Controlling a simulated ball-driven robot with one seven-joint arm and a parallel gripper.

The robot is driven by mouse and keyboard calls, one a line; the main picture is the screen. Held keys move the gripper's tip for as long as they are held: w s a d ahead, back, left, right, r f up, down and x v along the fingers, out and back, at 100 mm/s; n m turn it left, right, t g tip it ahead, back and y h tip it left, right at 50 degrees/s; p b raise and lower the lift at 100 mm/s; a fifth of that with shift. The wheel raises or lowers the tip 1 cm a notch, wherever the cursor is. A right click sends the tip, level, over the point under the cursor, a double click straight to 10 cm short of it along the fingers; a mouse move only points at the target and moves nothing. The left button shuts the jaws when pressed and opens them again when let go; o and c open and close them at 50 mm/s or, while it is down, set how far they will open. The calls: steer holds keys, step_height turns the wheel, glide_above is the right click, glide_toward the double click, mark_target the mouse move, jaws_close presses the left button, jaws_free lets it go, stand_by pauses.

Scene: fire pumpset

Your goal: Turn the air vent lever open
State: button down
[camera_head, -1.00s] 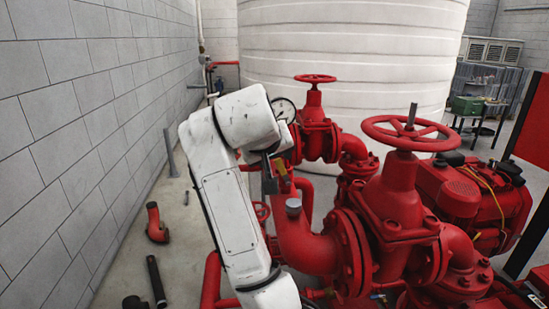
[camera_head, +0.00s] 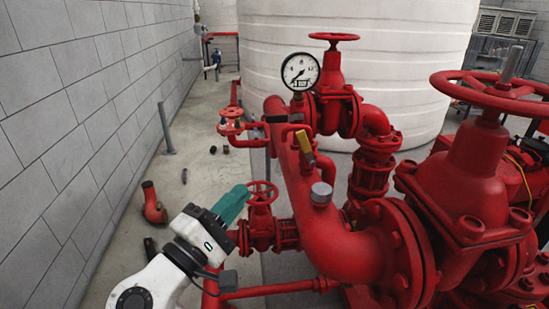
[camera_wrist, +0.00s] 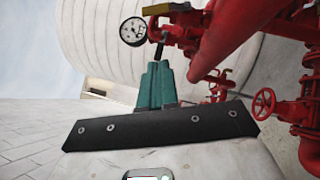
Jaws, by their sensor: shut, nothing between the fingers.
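The air vent lever (camera_head: 304,143) is a small yellow handle on the upper side of the thick red sloping pipe (camera_head: 330,240) in the head view. It stands steeply, tilted slightly to the left. My gripper (camera_head: 238,196) has teal fingers, closed together and empty. It is to the lower left of the lever, clearly apart from it in the picture, and points up and right. In the wrist view my gripper (camera_wrist: 157,68) points toward the red pipework, with no visible hold on anything.
A small red handwheel (camera_head: 262,193) appears close beside my fingers. A pressure gauge (camera_head: 300,71) and large handwheel valves (camera_head: 495,92) crowd the right. A grey block wall (camera_head: 70,110) bounds the left. Loose fittings, including a red elbow (camera_head: 152,203), lie on the floor between.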

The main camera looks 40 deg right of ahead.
steer(key=p, duration=0.3)
glide_toward(304, 140)
steer(key=w+d, duration=0.2)
steer(key=w, duration=0.3)
steer(key=shift+s+d+r+p, duration=0.15)
steer(key=shift+s+d+p, duration=0.25)
steer(key=shift+d, duration=0.5)
steer(key=shift+s+d+r+p, duration=0.2)
steer(key=shift+s+d, duration=0.4)
steer(key=shift+d, duration=0.3)
steer(key=shift+f, duration=0.1)
steer(key=r+m+y+p, duration=0.1)
steer(key=s+d+r+m+g+y+p, duration=0.1)
steer(key=m, duration=0.1)
steer(key=shift+d+r+y, duration=0.15)
steer(key=shift+d+y, duration=0.1)
steer(key=shift+y, duration=0.05)
steer(key=shift+s+d+m, duration=0.1)
steer(key=shift+d+m, duration=0.05)
steer(key=shift+m, duration=0.25)
